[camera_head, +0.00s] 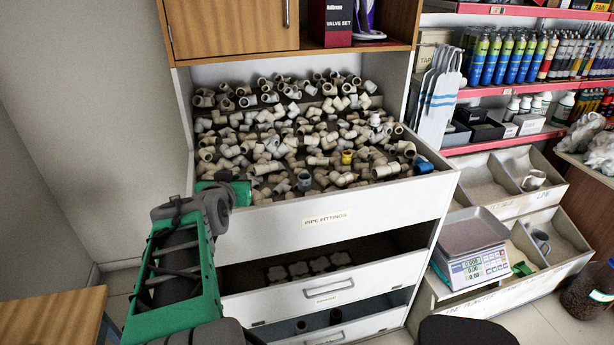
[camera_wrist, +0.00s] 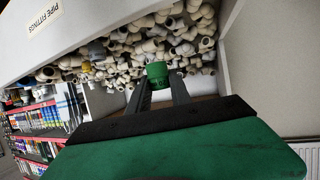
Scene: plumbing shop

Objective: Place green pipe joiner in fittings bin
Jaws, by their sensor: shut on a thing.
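The green pipe joiner (camera_wrist: 158,70) is a short green cylinder, held between the tips of my two dark fingers in the wrist view. My gripper (camera_wrist: 158,83) is shut on it. In the wrist view the joiner appears against the heaped fittings; I cannot tell its height above them. The fittings bin (camera_head: 330,214) is a deep white drawer labelled "PIPE FITTINGS", full of cream elbows and tees. In the head view my wrist and a green part are at the bin's left front corner; the fingers and joiner cannot be made out clearly there.
A wooden cabinet (camera_head: 235,28) overhangs the back of the bin. Lower drawers (camera_head: 330,285) stand partly open below. To the right are a scale (camera_head: 476,245), grey bins (camera_head: 550,205) and shelves of bottles (camera_head: 510,55). A wooden table edge (camera_head: 50,315) is at lower left.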

